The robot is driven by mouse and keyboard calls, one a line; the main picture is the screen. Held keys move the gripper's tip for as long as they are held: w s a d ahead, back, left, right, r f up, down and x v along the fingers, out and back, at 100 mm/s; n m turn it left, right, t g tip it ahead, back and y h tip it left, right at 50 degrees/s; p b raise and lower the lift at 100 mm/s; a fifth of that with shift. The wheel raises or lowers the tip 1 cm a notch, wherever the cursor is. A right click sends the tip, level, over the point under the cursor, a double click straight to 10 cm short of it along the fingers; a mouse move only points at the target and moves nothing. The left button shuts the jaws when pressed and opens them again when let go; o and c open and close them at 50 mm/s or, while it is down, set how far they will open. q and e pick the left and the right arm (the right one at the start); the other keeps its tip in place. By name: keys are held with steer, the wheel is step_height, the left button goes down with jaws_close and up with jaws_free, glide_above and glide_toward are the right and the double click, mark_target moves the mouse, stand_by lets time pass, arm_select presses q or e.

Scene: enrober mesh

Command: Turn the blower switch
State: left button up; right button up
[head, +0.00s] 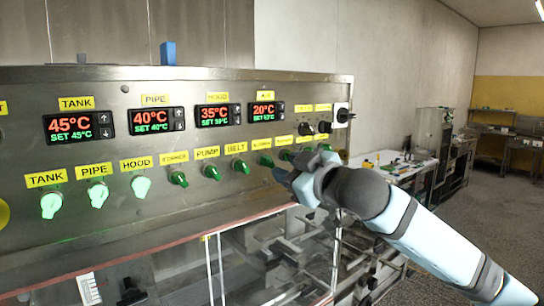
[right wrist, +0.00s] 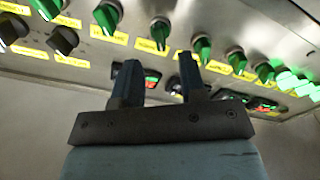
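Several green rotary switches sit in a row on the steel control panel (head: 20,160). The labels near my gripper are too blurred to read, so I cannot tell for sure which switch is the blower. A green switch (head: 265,160), right of the BELT switch (head: 242,167), is near my right gripper (head: 287,178). In the right wrist view, my right gripper (right wrist: 157,68) has its two fingers apart with nothing between them. A green switch (right wrist: 160,32) lies beyond the gap, apparently not touched. My left gripper is not in view.
Lit TANK (head: 50,205), PIPE (head: 98,194) and HOOD (head: 141,187) switches are at left. Red-green temperature displays (head: 157,120) are above the row. A clear cover (head: 270,250) lies below.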

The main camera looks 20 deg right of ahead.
mark_target(271, 163)
steer(key=p+x, duration=0.1)
steer(key=x, duration=0.4)
steer(key=shift+w+a, duration=0.1)
steer(key=shift+w, duration=0.2)
steer(key=c, duration=0.7)
